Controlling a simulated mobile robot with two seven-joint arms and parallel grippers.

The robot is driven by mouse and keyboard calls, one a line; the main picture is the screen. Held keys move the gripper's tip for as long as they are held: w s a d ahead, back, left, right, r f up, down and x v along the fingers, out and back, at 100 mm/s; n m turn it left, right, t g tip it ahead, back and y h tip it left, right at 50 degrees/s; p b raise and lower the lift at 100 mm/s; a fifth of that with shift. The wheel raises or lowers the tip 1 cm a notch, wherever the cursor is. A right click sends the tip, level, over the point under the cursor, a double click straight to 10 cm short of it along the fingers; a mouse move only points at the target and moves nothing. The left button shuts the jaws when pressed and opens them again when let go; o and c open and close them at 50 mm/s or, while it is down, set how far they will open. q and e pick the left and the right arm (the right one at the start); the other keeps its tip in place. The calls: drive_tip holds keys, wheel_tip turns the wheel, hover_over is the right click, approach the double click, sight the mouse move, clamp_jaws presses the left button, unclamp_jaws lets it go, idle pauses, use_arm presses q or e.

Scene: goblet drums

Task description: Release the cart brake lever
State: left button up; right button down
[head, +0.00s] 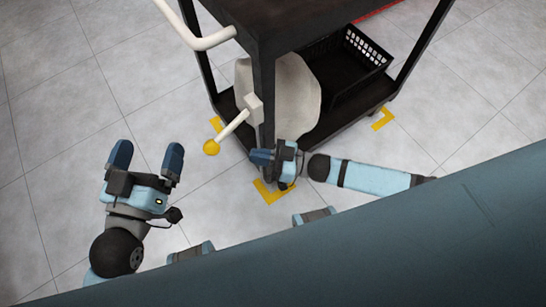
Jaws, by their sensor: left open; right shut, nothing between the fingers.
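The black cart (285,25) stands at the upper middle. Its brake lever (231,127) is a white rod on a white block at the near corner post, ending in a yellow ball (211,147) that points down and left. My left gripper (147,160) is open and empty, to the left of the yellow ball and apart from it. My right gripper (262,157) is shut and empty by the foot of the near post, right of the ball. Whether it touches the post I cannot tell.
A white push handle (203,38) sticks out from the cart's left side. A black basket (352,62) and a pale sack-like object (298,95) are on the lower shelf. Yellow corner marks (383,119) lie on the grey tiled floor. The floor at left is clear.

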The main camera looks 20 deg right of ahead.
sight(227, 131)
use_arm(q)
drive_tip(key=shift+s+d+r+t+h+b, duration=0.1)
drive_tip(key=shift+d+r+t+h+b, duration=0.15)
drive_tip(key=shift+r+h+b, duration=0.25)
drive_tip(key=shift+s+d+r+t+h+b, duration=0.1)
drive_tip(key=shift+d+r+t+h+b, duration=0.15)
drive_tip(key=shift+r, duration=0.45)
use_arm(e)
drive_tip(key=x, duration=0.7)
drive_tip(key=shift+a, duration=0.15)
use_arm(q)
drive_tip(key=shift+w+f, duration=0.1)
drive_tip(key=shift+f, duration=0.15)
use_arm(e)
drive_tip(key=shift+w, duration=0.1)
